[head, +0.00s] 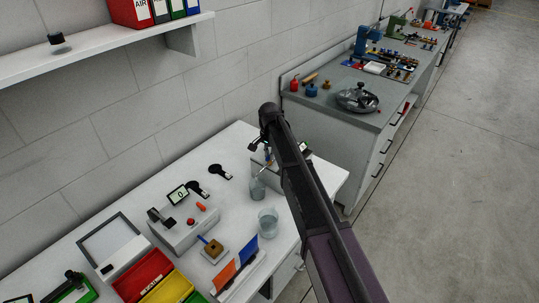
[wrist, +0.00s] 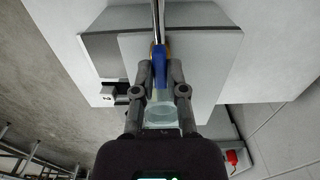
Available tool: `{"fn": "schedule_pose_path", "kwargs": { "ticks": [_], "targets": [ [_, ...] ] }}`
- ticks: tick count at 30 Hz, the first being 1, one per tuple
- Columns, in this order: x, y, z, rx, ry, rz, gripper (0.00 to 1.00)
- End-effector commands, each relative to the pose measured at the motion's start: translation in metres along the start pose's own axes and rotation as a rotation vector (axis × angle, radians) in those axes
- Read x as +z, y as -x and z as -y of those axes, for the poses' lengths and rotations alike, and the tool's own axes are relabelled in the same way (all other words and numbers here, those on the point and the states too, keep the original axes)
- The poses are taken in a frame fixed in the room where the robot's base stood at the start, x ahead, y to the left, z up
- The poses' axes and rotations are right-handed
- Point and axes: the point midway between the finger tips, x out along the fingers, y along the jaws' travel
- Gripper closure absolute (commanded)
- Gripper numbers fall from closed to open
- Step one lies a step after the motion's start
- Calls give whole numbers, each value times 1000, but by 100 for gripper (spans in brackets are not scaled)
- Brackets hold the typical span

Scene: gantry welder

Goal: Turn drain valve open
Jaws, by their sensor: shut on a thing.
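A blue handle (wrist: 160,76), which I take to be the drain valve's, sits between my fingertips in the wrist view. A shiny metal rod or pipe (wrist: 155,18) runs from it toward the top of that picture, with a bit of orange beside it. My gripper (wrist: 160,68) is shut on this blue handle. A clear glass vessel (wrist: 162,114) shows beyond the fingers, and a clear glass (head: 258,188) stands below the valve area in the head view. My arm hides much of the grey unit (head: 259,158) there. I cannot tell the valve's exact turn angle.
The white bench holds another glass (head: 268,222), a grey box with a red button (head: 191,221), a small display (head: 178,194), and red and yellow bins (head: 142,272). A grey bench (head: 335,105) stands behind at right. Open floor (head: 450,190) lies to the right.

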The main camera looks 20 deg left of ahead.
Motion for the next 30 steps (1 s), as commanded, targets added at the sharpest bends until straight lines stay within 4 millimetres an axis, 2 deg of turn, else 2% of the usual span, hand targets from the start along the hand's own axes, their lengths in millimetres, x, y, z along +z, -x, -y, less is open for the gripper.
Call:
{"fn": "schedule_pose_path", "kwargs": {
  "ticks": [15,16,19,30],
  "targets": [
    [1,0,-1,3,-28,3,100],
    [1,0,-1,3,-28,3,77],
    [1,0,-1,3,-28,3,49],
    [0,0,0,1,-27,1,49]
  ]
}}
